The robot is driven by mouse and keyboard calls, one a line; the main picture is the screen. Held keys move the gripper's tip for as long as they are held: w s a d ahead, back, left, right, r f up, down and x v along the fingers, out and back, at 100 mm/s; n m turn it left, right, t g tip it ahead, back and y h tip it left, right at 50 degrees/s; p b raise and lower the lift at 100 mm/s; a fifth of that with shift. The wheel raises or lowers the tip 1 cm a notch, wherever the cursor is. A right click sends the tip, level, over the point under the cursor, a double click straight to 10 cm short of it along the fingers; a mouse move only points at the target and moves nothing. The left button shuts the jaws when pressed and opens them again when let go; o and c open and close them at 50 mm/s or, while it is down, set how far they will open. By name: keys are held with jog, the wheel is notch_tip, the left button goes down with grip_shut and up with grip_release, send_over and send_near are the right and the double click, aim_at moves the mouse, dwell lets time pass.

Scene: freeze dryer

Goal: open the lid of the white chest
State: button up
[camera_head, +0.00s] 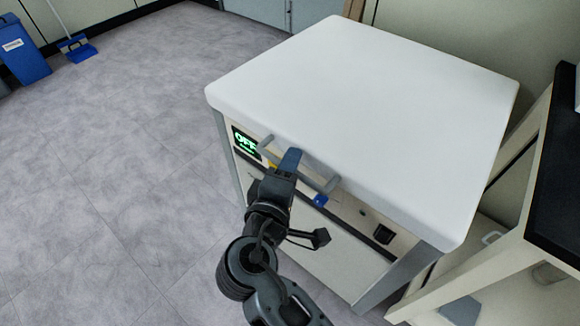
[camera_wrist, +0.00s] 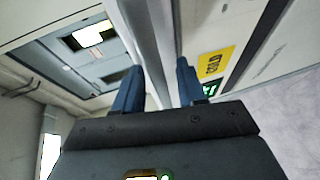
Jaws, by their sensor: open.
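The white chest (camera_head: 350,250) stands in the middle right of the head view. Its thick white lid (camera_head: 370,105) lies flat and closed on top. A grey bar handle (camera_head: 314,181) sticks out from the front edge of the lid. My gripper (camera_head: 290,160) is at the middle of this handle, with its blue fingertips overlapping the bar. In the wrist view the two blue fingers (camera_wrist: 158,85) are apart, and a grey bar (camera_wrist: 147,45), apparently the handle, runs between them. Whether either finger touches the bar cannot be told.
A lit green display (camera_head: 245,142) and a yellow label (camera_wrist: 214,62) are on the chest's front panel. A dark-topped bench (camera_head: 555,185) stands close on the right. A blue bin (camera_head: 22,52) and a blue dustpan (camera_head: 77,48) are far left. The grey floor (camera_head: 110,150) on the left is clear.

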jog(key=shift+c, duration=0.3)
grip_shut()
dwell(0.4)
